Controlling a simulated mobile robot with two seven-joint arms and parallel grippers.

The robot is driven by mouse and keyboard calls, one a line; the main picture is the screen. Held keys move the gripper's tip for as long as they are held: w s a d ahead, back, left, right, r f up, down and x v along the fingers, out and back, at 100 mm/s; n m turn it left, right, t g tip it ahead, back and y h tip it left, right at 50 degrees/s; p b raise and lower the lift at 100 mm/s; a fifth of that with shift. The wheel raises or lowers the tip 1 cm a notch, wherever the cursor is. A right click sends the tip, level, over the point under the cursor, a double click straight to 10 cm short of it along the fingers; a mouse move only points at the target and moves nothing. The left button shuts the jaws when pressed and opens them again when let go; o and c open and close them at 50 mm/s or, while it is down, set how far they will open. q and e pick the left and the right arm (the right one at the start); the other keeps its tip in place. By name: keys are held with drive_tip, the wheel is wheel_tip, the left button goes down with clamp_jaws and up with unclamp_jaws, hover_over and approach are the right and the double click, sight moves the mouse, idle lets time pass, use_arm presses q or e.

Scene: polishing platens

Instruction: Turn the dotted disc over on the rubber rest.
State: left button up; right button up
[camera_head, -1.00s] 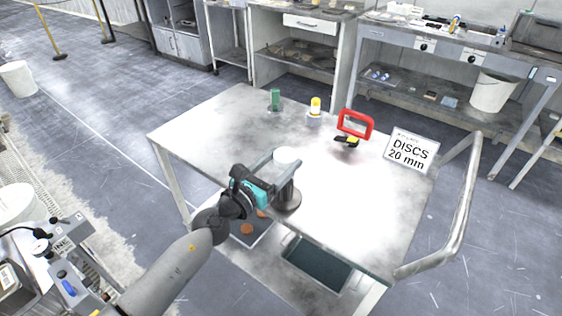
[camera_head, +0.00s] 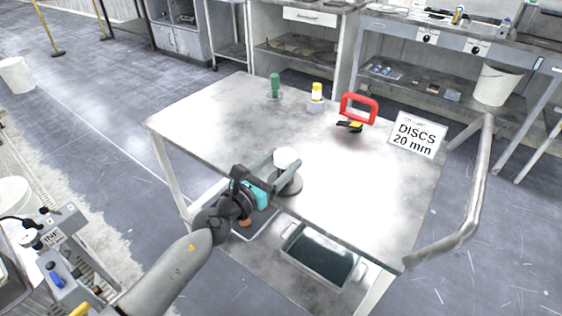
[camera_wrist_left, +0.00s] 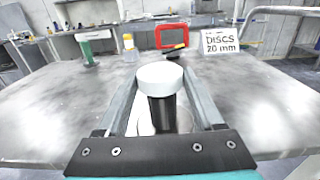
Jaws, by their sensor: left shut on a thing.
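The disc (camera_head: 285,156) is a plain white puck in both views; no dots show on the faces I can see. My left gripper (camera_head: 284,163) is shut on it, with one grey finger on each side, at the near edge of the table. In the left wrist view the disc (camera_wrist_left: 162,77) lies level between the fingertips. A black post (camera_wrist_left: 161,114) shows directly below it, likely the rubber rest; its round dark foot (camera_head: 289,186) shows in the head view. Whether the disc touches the rest I cannot tell. My right gripper is out of view.
On the metal table (camera_head: 215,112) stand a green bottle (camera_head: 275,86), a yellow-topped bottle (camera_head: 317,93), a red frame (camera_head: 359,107) with a black-yellow item by it, and a "DISCS 20 mm" sign (camera_head: 416,133). A dark tray (camera_head: 320,257) is below the near edge. The right tabletop is clear.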

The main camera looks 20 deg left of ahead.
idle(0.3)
use_arm(q)
drive_tip(key=o, duration=1.3)
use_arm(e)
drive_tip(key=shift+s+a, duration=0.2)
use_arm(q)
drive_tip(key=shift+o, duration=0.2)
drive_tip(key=shift+r+p, duration=0.5)
drive_tip(key=shift+p, duration=0.05)
wheel_tip(320, 180, up, 5)
drive_tip(key=p, duration=0.4)
drive_tip(key=shift+f+p, duration=0.1)
drive_tip(key=shift+p, duration=0.2)
wheel_tip(320, 180, up, 14)
drive_tip(key=p, duration=1.2)
drive_tip(key=shift+p, duration=0.4)
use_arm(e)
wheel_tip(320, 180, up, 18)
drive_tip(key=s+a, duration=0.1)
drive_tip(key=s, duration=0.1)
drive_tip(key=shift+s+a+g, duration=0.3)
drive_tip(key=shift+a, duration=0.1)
